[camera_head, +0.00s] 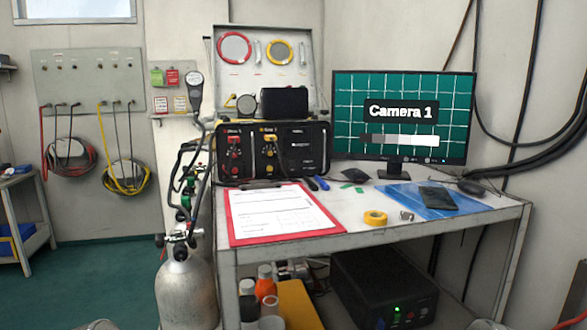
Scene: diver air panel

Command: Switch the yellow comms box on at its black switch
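Neither gripper is in view. Only small grey rounded parts, perhaps mine, show at the bottom edge.
A red clipboard (233,222) lies at the table's front left. A yellow tape roll (375,217), blue folder (400,203) and monitor (345,110) are to its right. A gas cylinder (186,290) stands left of the table. A black unit (385,285) with a green light sits below.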

